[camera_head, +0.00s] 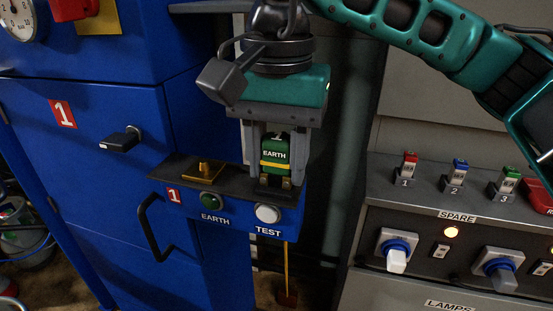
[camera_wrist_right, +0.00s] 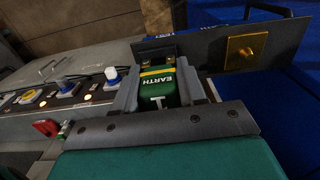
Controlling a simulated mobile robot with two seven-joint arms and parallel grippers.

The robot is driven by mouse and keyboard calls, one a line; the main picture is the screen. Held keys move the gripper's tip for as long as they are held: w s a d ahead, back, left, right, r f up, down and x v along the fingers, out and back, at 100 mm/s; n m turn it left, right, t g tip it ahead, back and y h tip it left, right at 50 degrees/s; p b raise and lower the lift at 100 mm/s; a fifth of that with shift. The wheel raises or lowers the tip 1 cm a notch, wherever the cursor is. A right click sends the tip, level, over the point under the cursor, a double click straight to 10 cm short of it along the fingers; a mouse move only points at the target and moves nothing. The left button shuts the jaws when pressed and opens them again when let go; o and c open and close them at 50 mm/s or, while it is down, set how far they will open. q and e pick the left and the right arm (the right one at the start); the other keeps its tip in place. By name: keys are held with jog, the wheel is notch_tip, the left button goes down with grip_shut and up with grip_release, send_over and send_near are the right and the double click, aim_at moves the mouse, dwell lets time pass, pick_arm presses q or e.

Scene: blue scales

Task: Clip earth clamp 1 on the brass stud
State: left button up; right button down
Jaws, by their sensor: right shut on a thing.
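Earth clamp 1 (camera_head: 275,155) is a green block with a yellow stripe, marked "1" and "EARTH", with small brass-coloured jaws at its lower end. My right gripper (camera_head: 277,160) is shut on it from above. It also shows between the fingers in the right wrist view (camera_wrist_right: 160,86). The clamp is upright at the right part of the dark shelf (camera_head: 232,181); I cannot tell whether it touches the shelf. The brass stud (camera_head: 204,169) stands on a brass plate to its left, bare and apart from the clamp. The stud also shows in the right wrist view (camera_wrist_right: 245,50). My left gripper is out of view.
The blue cabinet has a black latch (camera_head: 121,140) and a curved handle (camera_head: 152,228). A grey SPARE panel (camera_head: 457,240) with switches and knobs stands at right.

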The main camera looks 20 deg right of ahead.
aim_at(278, 137)
jog(key=shift+r, duration=0.1)
jog(key=shift+r+p, duration=2.25)
jog(key=shift+r, duration=0.7)
